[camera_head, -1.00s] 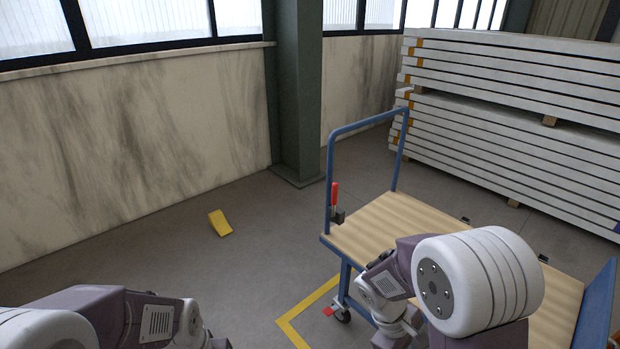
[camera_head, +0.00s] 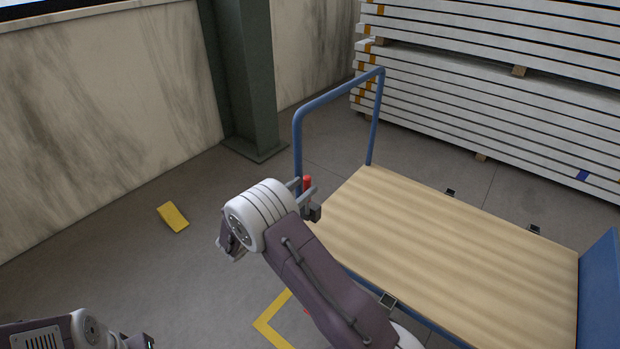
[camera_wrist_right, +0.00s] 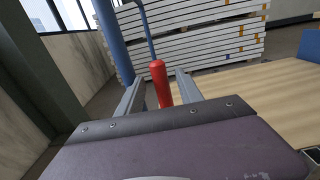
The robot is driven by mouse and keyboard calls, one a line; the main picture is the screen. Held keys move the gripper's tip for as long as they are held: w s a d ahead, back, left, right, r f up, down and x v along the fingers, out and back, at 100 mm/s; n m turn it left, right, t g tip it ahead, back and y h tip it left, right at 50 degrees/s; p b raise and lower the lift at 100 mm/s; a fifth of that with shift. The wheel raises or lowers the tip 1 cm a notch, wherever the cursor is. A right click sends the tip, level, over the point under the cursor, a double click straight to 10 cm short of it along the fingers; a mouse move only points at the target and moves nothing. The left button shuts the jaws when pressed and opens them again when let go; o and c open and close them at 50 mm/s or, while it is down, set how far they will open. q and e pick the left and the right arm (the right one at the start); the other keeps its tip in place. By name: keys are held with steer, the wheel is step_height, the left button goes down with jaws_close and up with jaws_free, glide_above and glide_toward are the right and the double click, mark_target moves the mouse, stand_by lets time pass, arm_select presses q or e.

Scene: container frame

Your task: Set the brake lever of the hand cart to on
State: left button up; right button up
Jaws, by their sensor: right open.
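The hand cart has a blue push frame (camera_head: 297,130) and a pale wooden deck (camera_head: 460,240). Its red brake lever (camera_head: 308,182) is at the near upright of the frame, mostly hidden by my right gripper in the head view. In the right wrist view the red grip (camera_wrist_right: 160,84) stands roughly upright between the two fingers. My right gripper (camera_head: 303,188) is open around the lever, with a visible gap on each side in the wrist view (camera_wrist_right: 160,90). My left gripper (camera_head: 142,342) is only partly in frame at the bottom left, its jaws unclear.
A yellow wedge (camera_head: 173,217) lies on the floor left of the cart. A yellow floor marking (camera_head: 268,325) shows beside the cart. A green column (camera_head: 243,80) and stacked white panels (camera_head: 480,110) stand behind.

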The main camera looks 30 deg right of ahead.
steer(key=x, duration=0.5)
steer(key=shift+w+d+b, duration=0.1)
steer(key=shift+d+b, duration=0.2)
steer(key=shift+d, duration=0.05)
jaws_close()
steer(key=shift+f, duration=0.1)
stand_by(0.9)
